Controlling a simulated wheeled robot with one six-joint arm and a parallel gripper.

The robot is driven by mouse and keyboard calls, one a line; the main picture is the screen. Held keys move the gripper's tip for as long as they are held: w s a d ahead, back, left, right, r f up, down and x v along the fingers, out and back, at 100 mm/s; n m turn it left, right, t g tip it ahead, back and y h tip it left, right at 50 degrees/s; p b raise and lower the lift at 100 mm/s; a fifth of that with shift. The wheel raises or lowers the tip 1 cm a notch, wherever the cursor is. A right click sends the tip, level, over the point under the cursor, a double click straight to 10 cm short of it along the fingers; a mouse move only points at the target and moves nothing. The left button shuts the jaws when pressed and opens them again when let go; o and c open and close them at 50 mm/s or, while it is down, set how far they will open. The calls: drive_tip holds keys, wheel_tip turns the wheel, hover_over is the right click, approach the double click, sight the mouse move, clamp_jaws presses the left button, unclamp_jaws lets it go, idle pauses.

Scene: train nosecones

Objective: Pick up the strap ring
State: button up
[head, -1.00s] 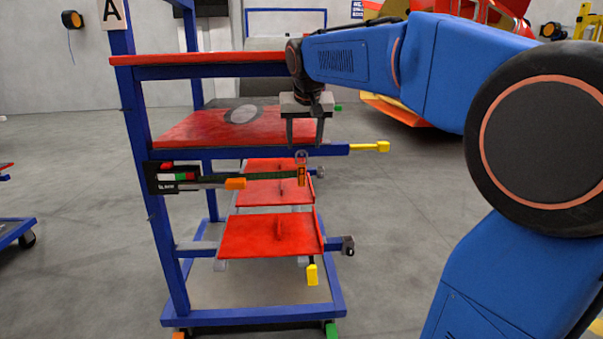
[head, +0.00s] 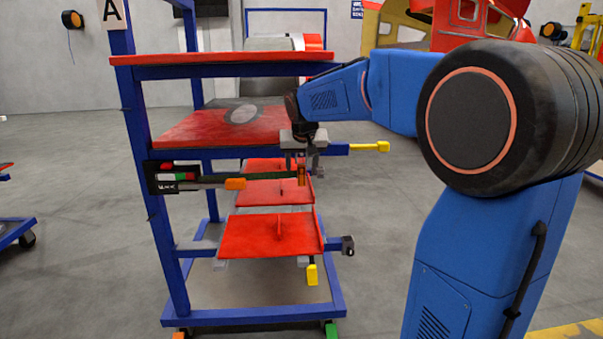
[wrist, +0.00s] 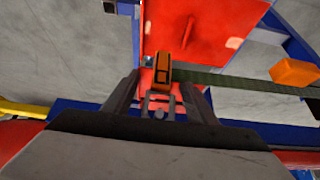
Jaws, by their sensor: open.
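The strap ring (wrist: 160,103) shows as a small grey metal loop between my gripper's fingers in the wrist view. It hangs from the orange buckle (wrist: 163,66) at the free end of the dark green strap (wrist: 240,82). In the head view the buckle (head: 301,175) sits just below my gripper (head: 303,164), and the fingers largely hide the ring. My gripper (wrist: 160,88) is open, pointing down, with one finger on each side of the ring. I cannot tell whether either finger touches it.
The strap runs left to a ratchet box (head: 174,178) with an orange handle (head: 235,184) on the blue rack (head: 134,140). A red shelf (head: 225,128) lies close behind my gripper. A yellow-tipped bar (head: 383,147) sticks out to the right. Red lower trays (head: 265,236) are below.

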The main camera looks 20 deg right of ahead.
drive_tip(key=x, duration=0.2)
drive_tip(key=shift+w+f, duration=0.1)
drive_tip(key=shift+f, duration=0.2)
drive_tip(key=c, duration=1.2)
drive_tip(key=shift+r, duration=0.25)
drive_tip(key=shift+r, duration=0.35)
